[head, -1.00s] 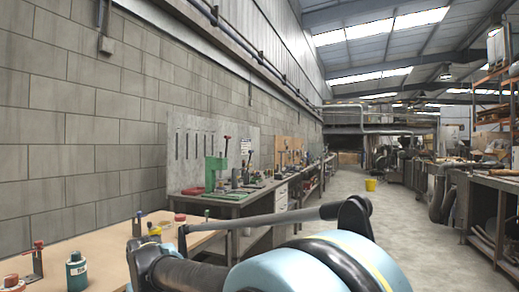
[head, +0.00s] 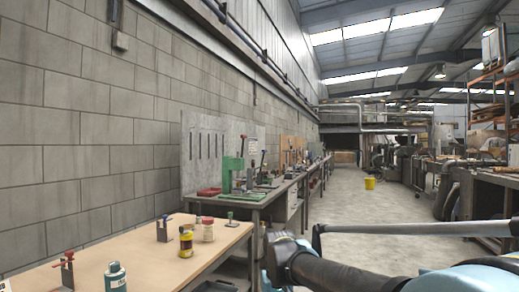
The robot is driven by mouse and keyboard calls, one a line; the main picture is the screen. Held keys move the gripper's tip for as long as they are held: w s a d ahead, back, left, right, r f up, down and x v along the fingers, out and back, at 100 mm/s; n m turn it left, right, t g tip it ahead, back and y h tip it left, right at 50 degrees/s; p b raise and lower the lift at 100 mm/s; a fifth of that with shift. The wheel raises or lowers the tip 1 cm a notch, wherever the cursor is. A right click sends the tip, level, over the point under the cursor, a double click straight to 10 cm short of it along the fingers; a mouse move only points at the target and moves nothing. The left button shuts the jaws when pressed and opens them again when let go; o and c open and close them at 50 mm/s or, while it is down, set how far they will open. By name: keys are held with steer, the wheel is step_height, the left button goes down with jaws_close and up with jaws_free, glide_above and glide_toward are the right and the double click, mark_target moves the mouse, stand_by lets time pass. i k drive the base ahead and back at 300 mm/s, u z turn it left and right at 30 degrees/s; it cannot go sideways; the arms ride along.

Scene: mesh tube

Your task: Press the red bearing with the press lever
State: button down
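A green press (head: 233,176) stands on the far workbench (head: 262,197) by the wall. Thin dark and red-tipped parts show beside its top, but I cannot tell which is the press lever. No red bearing can be made out at this distance. A red tray-like item (head: 209,192) lies to the left of the press. My arm comes in from the bottom right, low in the picture and well to the right of the press. My gripper's fingers do not show.
The near wooden bench (head: 150,262) holds a teal bottle (head: 115,277), a yellow jar (head: 186,241), a red-lidded jar (head: 208,230) and red-handled clamps (head: 163,229). A block wall bounds the left. The aisle floor (head: 345,205) is open, with a yellow bucket (head: 370,183) farther down.

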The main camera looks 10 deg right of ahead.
mark_target(243, 137)
steer(key=z, duration=0.1)
steer(key=i, duration=1)
steer(key=u, duration=0.1)
steer(key=k, duration=0.5)
steer(key=z, duration=2.05)
steer(key=i, duration=0.9)
